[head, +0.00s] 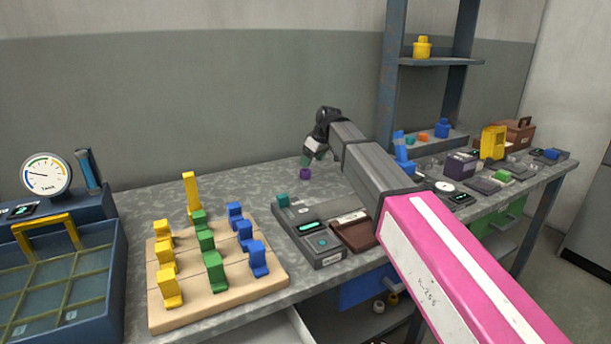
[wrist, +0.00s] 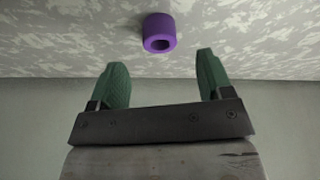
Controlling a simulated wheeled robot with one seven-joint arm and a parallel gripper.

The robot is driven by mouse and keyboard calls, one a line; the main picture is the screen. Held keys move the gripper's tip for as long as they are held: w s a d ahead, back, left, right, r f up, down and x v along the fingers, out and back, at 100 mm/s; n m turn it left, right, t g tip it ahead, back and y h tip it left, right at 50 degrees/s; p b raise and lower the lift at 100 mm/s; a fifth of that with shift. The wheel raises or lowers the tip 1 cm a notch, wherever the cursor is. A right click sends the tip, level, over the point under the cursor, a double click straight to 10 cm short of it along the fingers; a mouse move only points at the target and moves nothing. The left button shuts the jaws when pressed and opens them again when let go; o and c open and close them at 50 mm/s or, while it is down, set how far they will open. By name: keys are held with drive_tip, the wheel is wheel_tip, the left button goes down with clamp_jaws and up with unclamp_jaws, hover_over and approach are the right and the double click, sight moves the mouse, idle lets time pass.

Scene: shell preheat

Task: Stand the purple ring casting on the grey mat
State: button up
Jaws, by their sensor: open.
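The purple ring casting (head: 305,174) is on the mottled grey bench top, near the back edge. In the wrist view the purple ring (wrist: 159,22) shows its round hole facing the camera, and it lies beyond the gap between my fingers. My gripper (head: 307,161) is right above or beside the ring in the head view. In the wrist view its two green fingers (wrist: 162,62) are wide apart with nothing between them. I cannot make out a grey mat for certain in either view.
A wooden board (head: 210,305) with yellow, green and blue blocks stands at front left. A grey device (head: 320,242) and a brown tray (head: 358,236) sit in the middle. A blue shelf post (head: 392,70) rises behind my arm.

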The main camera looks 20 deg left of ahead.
sight(306, 174)
drive_tip(key=x, duration=0.6)
drive_tip(key=shift+w+a+f, duration=0.15)
drive_tip(key=shift+a+f, duration=0.05)
drive_tip(key=shift+a, duration=0.1)
drive_tip(key=c, duration=1.1)
drive_tip(key=shift+r, duration=0.15)
